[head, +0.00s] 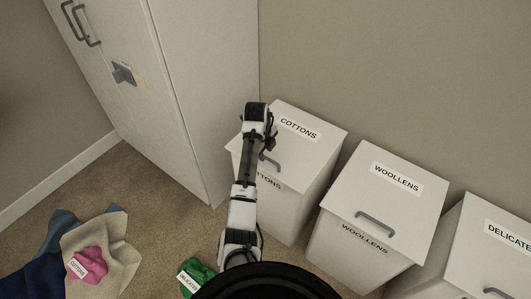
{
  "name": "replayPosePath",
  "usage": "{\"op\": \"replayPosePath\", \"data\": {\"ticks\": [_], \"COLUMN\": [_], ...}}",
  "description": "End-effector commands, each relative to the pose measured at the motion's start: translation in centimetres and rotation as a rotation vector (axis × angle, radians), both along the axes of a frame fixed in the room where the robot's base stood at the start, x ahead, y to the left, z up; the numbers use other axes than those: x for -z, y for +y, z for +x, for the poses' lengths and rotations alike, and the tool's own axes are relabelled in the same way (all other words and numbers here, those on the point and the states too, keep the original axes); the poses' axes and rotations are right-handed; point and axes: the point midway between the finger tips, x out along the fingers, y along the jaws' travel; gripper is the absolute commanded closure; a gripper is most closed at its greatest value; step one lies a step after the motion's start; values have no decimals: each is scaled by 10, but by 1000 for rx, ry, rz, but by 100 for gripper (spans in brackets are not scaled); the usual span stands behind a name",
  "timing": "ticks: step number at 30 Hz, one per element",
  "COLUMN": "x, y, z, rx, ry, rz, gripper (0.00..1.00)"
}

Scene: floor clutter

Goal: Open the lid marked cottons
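The cottons bin (290,208) is a white box with a flat lid (315,150) that lies shut on it. The lid bears a COTTONS label (299,129), and a second label on the bin's front is partly hidden by my arm. The lid's grey handle (271,161) shows near its front edge, partly covered. My gripper (269,146) is over the lid, close to the handle. Its fingers are small and dark here, and I cannot tell whether they touch the handle or are open or shut.
A woollens bin (345,247) and a delicates bin (455,270) stand to the right, lids shut. A tall white cabinet (165,60) is at the left. Pink cloth (91,259) tagged COTTONS, beige cloth (117,240), blue cloth (40,275) and green cloth (200,270) lie on the carpet.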

Motion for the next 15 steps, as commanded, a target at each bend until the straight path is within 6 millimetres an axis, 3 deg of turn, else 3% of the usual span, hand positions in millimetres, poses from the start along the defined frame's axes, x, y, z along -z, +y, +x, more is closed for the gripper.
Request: {"op": "replayPosePath", "data": {"ticks": [6,15], "x": [21,24], "y": [-2,-3], "z": [3,4], "rx": [-1,-1], "ry": [1,-1], "rz": [-1,0], "gripper": [67,67]}}
